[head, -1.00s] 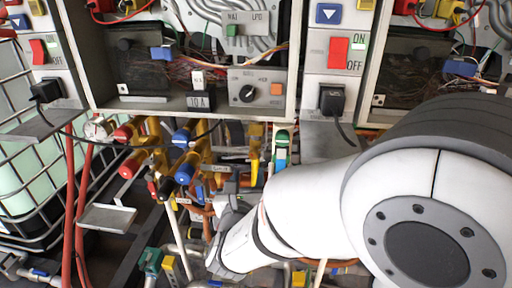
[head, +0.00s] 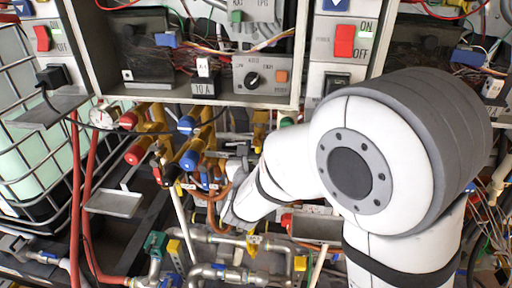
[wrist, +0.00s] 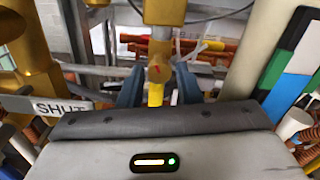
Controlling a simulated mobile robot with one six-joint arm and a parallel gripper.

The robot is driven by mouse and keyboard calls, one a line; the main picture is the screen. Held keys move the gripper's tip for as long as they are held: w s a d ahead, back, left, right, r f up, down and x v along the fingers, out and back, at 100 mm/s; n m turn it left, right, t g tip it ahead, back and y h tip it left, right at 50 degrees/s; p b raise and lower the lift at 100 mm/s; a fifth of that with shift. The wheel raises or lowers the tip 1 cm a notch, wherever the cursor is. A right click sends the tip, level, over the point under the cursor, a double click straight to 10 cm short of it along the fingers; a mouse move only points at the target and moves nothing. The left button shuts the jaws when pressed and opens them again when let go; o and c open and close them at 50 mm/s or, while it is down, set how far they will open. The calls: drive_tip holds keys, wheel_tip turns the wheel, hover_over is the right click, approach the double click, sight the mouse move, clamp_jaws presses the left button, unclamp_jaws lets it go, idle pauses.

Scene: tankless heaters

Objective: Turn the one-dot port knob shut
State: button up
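My gripper (wrist: 159,88) is open, its two blue-grey fingers standing on either side of a brass fitting (wrist: 159,68) with a small red mark. Narrow gaps seem to show beside the fitting, and I cannot tell whether either finger touches it. A yellow stem (wrist: 156,94) runs down below the fitting. A white label reading SHUT (wrist: 60,107) is at the left of the wrist view. In the head view my gripper (head: 238,155) is among the pipes below the heater, right of the blue-ended valves. I make out no one-dot mark.
Red-ended (head: 138,152) and blue-ended (head: 190,159) yellow valves crowd the left of my gripper. A green, white, blue and black block (wrist: 292,65) is close on its right. Red hoses (head: 76,200), a grey tray (head: 115,202) and metal pipes (head: 215,238) lie around and below.

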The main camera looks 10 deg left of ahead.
clamp_jaws()
drive_tip(key=shift+f+m+b, duration=0.25)
drive_tip(key=shift+m+b, duration=0.05)
drive_tip(key=shift+b, duration=0.45)
drive_tip(key=m+b, duration=0.1)
drive_tip(key=b, duration=0.1)
drive_tip(key=shift+f+m+b, duration=0.1)
drive_tip(key=shift+m+b, duration=0.2)
drive_tip(key=shift+b, duration=0.1)
drive_tip(key=m+b, duration=0.2)
drive_tip(key=b, duration=0.1)
drive_tip(key=shift+r+m+b, duration=0.3)
drive_tip(key=shift+b, duration=0.15)
drive_tip(key=shift+o, duration=1.8)
unclamp_jaws()
